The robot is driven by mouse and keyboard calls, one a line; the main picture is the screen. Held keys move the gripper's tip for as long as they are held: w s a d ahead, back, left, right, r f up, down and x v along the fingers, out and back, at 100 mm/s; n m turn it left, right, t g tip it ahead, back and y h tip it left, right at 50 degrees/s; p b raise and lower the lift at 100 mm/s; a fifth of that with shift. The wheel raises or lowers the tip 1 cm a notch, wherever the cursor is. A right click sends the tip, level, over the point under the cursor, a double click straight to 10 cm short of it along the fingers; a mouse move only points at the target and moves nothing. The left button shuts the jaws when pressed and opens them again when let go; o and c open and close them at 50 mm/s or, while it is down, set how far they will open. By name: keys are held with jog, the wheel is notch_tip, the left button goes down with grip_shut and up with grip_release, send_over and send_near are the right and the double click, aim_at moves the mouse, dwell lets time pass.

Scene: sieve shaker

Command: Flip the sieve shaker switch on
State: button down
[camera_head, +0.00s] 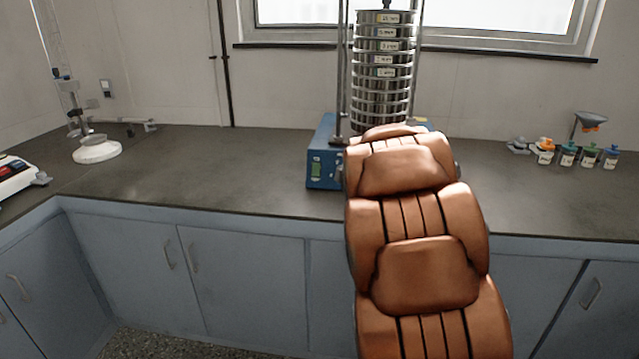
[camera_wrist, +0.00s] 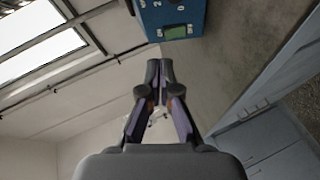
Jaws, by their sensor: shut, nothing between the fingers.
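The sieve shaker stands on the bench at the back, with a tall stack of steel sieves (camera_head: 382,75) between two rods.
A dark bench top (camera_head: 230,165) runs along the wall, clear left of the shaker. Several small coloured bottles (camera_head: 567,155) stand at the right. A stand with a white base (camera_head: 97,150) and a white device (camera_head: 15,175) are at the left. A window is behind.

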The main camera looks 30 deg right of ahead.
jog(key=w+f+n+t+y+b, duration=0.1)
jog(key=f+n, duration=0.1)
jog(key=w+f+n+t+y+b, duration=0.1)
jog(key=n+y+b, duration=0.1)
jog(key=w+d+f+n+t+y+b, duration=0.1)
jog(key=f+n, duration=0.1)
jog(key=shift+f, duration=0.35)
jog(key=shift+s+a+f+n+t+y+b, duration=0.1)
jog(key=shift+f+n+t+y+b, duration=0.25)
jog(key=shift+y, duration=0.2)
jog(key=shift+a+f+n+t+y+b, duration=0.1)
jog(key=shift+f+n+t+y+b, duration=0.1)
jog(key=shift+n+y, duration=0.3)
jog(key=shift+r, duration=0.1)
jog(key=shift+a, duration=0.1)
jog(key=shift+w, duration=0.4)
send_near(312, 165)
jog(key=w, duration=0.1)
jog(key=w+a, duration=0.2)
jog(key=w, duration=0.1)
jog(key=shift+r, duration=0.1)
jog(key=shift+w+d, duration=0.45)
jog(key=shift+w, duration=0.1)
jog(key=shift+w+d, duration=0.45)
